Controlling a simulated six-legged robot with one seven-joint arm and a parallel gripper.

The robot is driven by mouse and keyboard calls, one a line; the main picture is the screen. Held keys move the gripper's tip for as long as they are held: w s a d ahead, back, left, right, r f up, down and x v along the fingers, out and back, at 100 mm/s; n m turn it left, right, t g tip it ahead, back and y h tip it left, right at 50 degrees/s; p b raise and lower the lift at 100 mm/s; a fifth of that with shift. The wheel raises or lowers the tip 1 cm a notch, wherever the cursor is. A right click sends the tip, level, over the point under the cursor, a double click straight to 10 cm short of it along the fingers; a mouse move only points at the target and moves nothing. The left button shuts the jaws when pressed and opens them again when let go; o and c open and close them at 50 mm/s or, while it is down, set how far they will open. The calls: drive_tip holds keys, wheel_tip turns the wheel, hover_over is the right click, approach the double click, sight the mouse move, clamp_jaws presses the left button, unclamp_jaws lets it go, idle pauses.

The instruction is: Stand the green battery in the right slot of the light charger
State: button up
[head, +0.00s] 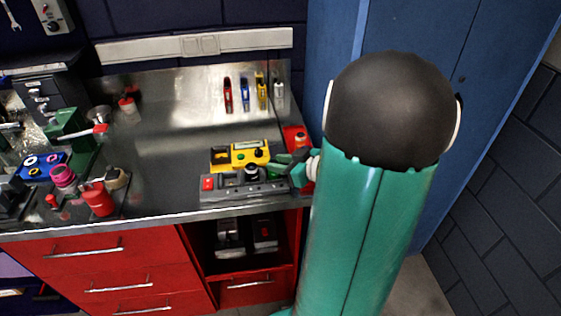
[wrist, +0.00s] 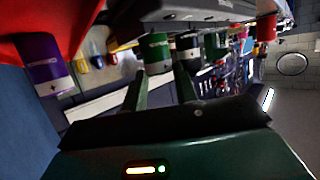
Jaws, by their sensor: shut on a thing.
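The grey charger (head: 270,189) lies near the bench's front edge, with a red part at its left end. Its underside-up grey body (wrist: 185,12) runs along the top of the wrist view. My gripper (head: 285,167) is at the charger's right part; in the wrist view my gripper (wrist: 161,78) is shut on the green battery (wrist: 156,52), which has a pale band. The green battery's end is close to the charger; I cannot tell whether it is seated. A black battery (wrist: 188,52) is beside it, and also shows on the charger in the head view (head: 252,173).
A yellow device (head: 240,155) stands just behind the charger. A red object (head: 295,137) is at the bench's right end. A purple battery (wrist: 42,68) is at the left of the wrist view.

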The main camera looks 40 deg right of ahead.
drive_tip(key=shift+f, duration=0.25)
drive_tip(key=o, duration=0.8)
drive_tip(key=shift+v, duration=5.55)
